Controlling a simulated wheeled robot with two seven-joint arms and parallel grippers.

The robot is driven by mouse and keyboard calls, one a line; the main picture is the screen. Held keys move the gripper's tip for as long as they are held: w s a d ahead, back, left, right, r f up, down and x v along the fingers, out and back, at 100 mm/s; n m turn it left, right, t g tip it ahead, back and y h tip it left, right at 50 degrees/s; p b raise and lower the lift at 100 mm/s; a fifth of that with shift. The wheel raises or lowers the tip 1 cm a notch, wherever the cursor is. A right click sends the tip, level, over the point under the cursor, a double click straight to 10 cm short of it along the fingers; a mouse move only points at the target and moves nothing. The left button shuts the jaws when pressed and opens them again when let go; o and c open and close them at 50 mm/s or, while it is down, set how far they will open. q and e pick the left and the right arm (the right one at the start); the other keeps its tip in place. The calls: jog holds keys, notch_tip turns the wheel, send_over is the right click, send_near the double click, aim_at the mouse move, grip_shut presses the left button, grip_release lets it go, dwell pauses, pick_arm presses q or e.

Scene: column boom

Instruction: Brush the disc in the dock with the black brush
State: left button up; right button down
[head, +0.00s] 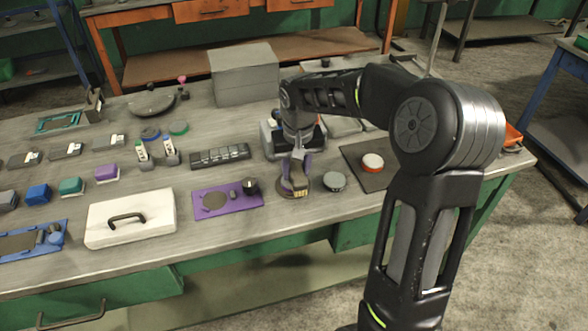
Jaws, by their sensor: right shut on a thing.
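My right gripper (296,170) reaches down from above at the front middle of the bench. It is shut on a small dark brush (297,183) with pale yellowish bristles at its lower end. The bristles are over a brownish round disc (281,192) near the bench's front edge; I cannot tell whether they touch it. A purple upright part (306,166) shows just behind the gripper. The gripper hides part of the disc and whatever holds it, so the dock is not clear. My left gripper is not in view.
A purple plate (205,212) with a grey round patch and black knob lies left of the brush. A grey puck (335,181) stands close right. Further right, a red-and-white puck (372,161) sits on a dark mat (357,178). A white case (130,218) stands front left.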

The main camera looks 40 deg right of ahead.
notch_tip(320, 180, up, 4)
jog(key=shift+a+f+p, duration=0.15)
jog(key=shift+f+p, duration=0.05)
jog(key=shift+p, duration=0.9)
notch_tip(320, 180, up, 2)
jog(key=shift+r+p, duration=0.1)
jog(key=shift+p, duration=0.75)
jog(key=shift+r+p, duration=0.8)
jog(key=shift+r, duration=0.3)
jog(key=shift+w+r, duration=0.1)
